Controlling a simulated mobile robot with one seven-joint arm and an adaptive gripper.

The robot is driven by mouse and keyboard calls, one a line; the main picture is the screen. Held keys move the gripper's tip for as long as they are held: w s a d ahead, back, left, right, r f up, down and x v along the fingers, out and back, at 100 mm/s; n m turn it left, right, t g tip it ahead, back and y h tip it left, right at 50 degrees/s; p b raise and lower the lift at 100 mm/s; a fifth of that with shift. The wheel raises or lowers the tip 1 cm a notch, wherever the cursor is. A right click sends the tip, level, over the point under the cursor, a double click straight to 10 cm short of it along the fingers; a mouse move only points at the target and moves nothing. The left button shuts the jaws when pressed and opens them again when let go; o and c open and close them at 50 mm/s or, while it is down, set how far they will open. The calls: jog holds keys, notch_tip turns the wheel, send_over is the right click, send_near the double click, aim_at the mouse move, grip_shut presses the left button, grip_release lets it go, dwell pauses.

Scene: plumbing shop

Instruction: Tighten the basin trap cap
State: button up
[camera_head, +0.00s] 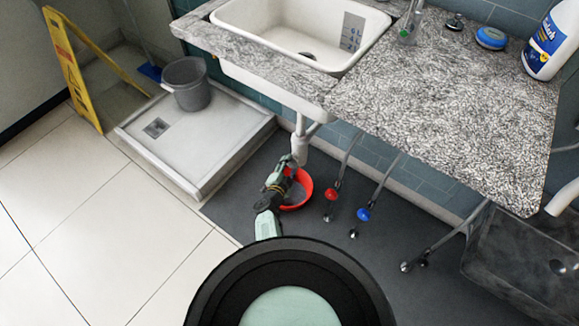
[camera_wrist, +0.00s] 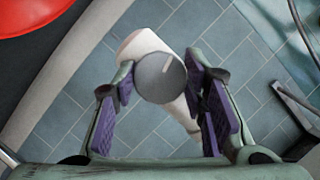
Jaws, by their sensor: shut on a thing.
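The basin trap (camera_head: 300,150) is white and hangs under the white basin (camera_head: 290,35); its pipe also shows in the wrist view (camera_wrist: 143,45). Its round grey cap (camera_wrist: 160,80) faces the wrist camera and has a short pale line near its upper right. My gripper (camera_wrist: 159,76) has its purple-padded fingers on the left and right sides of the cap and is shut on it. In the head view, my gripper (camera_head: 291,162) is at the lower end of the trap, and the cap is hidden there.
A red bowl (camera_head: 305,195) sits on the dark floor beneath the trap, partly behind my arm. Red (camera_head: 331,194) and blue (camera_head: 364,214) valve handles are to the right. A shower tray (camera_head: 205,140) with a grey bucket (camera_head: 187,84) is left. Pale floor (camera_head: 150,240) is clear.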

aim_at(293, 143)
dwell(0.3)
jog(key=o, duration=1.2)
jog(key=shift+c, duration=0.2)
jog(key=shift+r, duration=0.1)
notch_tip(293, 143, up, 10)
jog(key=shift+f, duration=0.1)
